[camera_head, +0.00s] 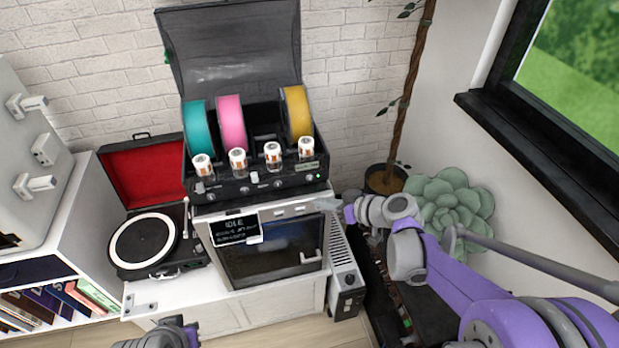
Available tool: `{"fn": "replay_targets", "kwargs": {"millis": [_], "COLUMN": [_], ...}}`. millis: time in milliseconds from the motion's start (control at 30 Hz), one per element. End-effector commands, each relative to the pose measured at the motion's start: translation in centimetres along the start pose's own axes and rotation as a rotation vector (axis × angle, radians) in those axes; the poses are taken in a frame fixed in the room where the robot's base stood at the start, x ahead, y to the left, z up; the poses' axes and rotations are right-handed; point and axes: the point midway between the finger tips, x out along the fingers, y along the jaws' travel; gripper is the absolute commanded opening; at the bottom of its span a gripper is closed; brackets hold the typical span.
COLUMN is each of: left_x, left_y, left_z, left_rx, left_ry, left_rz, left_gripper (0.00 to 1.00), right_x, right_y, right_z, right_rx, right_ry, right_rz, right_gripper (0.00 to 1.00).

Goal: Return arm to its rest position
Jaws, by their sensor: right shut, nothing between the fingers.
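My right arm (450,265), purple and grey, reaches in from the right edge. Its gripper (334,206) is shut and empty, in front of the right side of the 3D printer (270,250); I cannot tell whether it touches the printer. My left arm shows only as a grey and purple end (172,334) at the bottom edge. Its fingers cannot be made out.
A black filament box (255,185) with its lid raised holds teal, pink and yellow spools on the printer. A record player (145,245) stands left on the white cabinet (170,299). A succulent (450,205) and potted trunk stand behind my right arm.

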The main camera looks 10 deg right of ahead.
Motion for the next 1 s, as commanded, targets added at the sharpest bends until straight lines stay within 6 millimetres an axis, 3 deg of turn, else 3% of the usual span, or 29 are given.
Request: {"fn": "replay_targets", "kwargs": {"millis": [267,433,700,900,1000], "left_x": [0.0,0.0,0.0,0.0,0.0], "left_y": [0.0,0.0,0.0,0.0,0.0], "left_z": [0.0,0.0,0.0,0.0,0.0], "left_rx": [0.000,0.000,0.000,0.000,0.000], "left_ry": [0.000,0.000,0.000,0.000,0.000], "left_rz": [0.000,0.000,0.000,0.000,0.000], "left_gripper": [0.00,0.00,0.00,0.00,0.00], "right_x": [-0.1,-1.6,-7.8,-12.5,-14.0], "right_y": [-0.3,-3.2,-8.7,-10.0,-10.0], "right_z": [0.1,1.9,8.5,12.8,14.0], "right_rx": [0.005,0.058,0.194,0.250,0.265], "right_ry": [-0.010,-0.122,-0.393,-0.483,-0.493], "right_rz": [0.001,0.031,0.234,0.429,0.498], "right_gripper": [0.00,0.00,0.00,0.00,0.00]}}
